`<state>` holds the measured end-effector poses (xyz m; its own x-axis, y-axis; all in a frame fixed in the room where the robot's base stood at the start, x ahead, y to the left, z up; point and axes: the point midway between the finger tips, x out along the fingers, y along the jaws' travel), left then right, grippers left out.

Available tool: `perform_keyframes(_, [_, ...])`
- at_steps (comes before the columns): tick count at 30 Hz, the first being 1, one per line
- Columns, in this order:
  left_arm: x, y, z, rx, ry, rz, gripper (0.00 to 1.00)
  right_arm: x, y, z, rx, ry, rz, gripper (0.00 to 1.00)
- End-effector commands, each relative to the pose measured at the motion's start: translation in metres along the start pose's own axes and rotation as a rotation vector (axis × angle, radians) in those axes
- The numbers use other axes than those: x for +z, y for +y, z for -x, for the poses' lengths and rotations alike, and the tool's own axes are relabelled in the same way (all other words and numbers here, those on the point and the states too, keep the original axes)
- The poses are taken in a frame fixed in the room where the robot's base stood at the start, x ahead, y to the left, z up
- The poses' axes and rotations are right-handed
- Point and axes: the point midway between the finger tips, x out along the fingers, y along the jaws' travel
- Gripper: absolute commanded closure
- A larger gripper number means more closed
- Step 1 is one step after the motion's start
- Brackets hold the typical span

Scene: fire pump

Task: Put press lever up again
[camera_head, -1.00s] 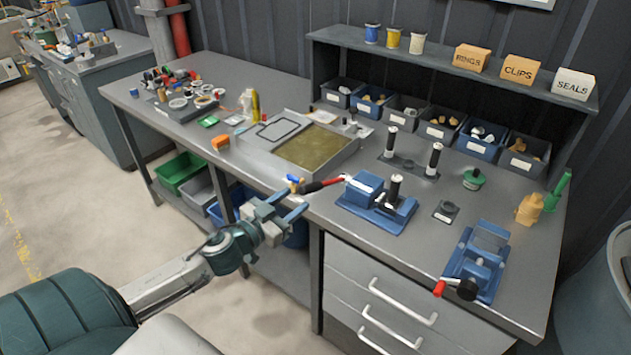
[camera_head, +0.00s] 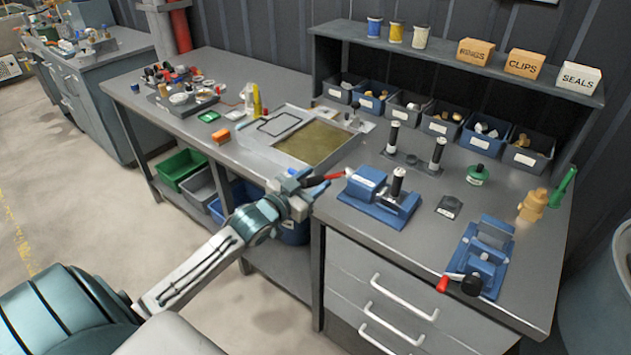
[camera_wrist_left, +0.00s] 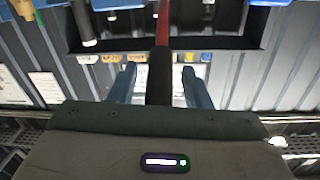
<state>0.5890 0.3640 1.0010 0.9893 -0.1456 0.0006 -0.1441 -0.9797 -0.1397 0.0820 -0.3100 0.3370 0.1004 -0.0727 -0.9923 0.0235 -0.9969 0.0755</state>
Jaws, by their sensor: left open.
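The blue press (camera_head: 365,183) stands at the bench's front edge in the head view. Its lever (camera_head: 332,176) sticks out left, roughly level, with a red part showing and a dark grip partly hidden by my gripper. My left gripper (camera_head: 313,183) is at the lever's outer end, with its blue fingers open. In the left wrist view the dark grip (camera_wrist_left: 158,75) lies between the two spread fingers (camera_wrist_left: 160,85), with gaps on both sides. The red part runs on beyond it. My right gripper is out of view.
Right of the press stand a blue vise-like fixture (camera_head: 478,262) with red and black knobs, and a small dark block (camera_head: 449,207). A framed tray (camera_head: 312,143) lies behind the lever. Parts bins (camera_head: 440,122) line the back. Floor left of the bench is clear.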

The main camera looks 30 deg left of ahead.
Motion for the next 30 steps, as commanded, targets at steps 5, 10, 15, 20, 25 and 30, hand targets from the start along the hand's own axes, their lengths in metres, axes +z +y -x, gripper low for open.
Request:
perform_keyframes(5, [0.0002, 0.0004, -0.0081, 0.002, -0.001, 0.0, 0.56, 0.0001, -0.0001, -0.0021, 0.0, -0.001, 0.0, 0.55])
perform_keyframes(10, [-0.0001, 0.0006, -0.0093, 0.002, -0.001, 0.0, 0.56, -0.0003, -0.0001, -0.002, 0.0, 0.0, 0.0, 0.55])
perform_keyframes(15, [-0.0002, 0.0005, -0.0091, 0.002, -0.001, -0.001, 0.64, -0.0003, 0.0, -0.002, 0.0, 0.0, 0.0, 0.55])
perform_keyframes(20, [-0.0002, 0.0005, -0.0091, 0.002, 0.0, -0.001, 0.95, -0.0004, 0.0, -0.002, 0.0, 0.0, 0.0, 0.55])
perform_keyframes(25, [-0.0003, 0.0005, -0.0091, 0.002, -0.001, -0.001, 1.0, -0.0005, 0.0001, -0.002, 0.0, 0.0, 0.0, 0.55])
perform_keyframes(30, [-0.0032, -0.0003, -0.0123, 0.004, -0.009, 0.001, 1.0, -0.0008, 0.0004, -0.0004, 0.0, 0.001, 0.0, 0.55])
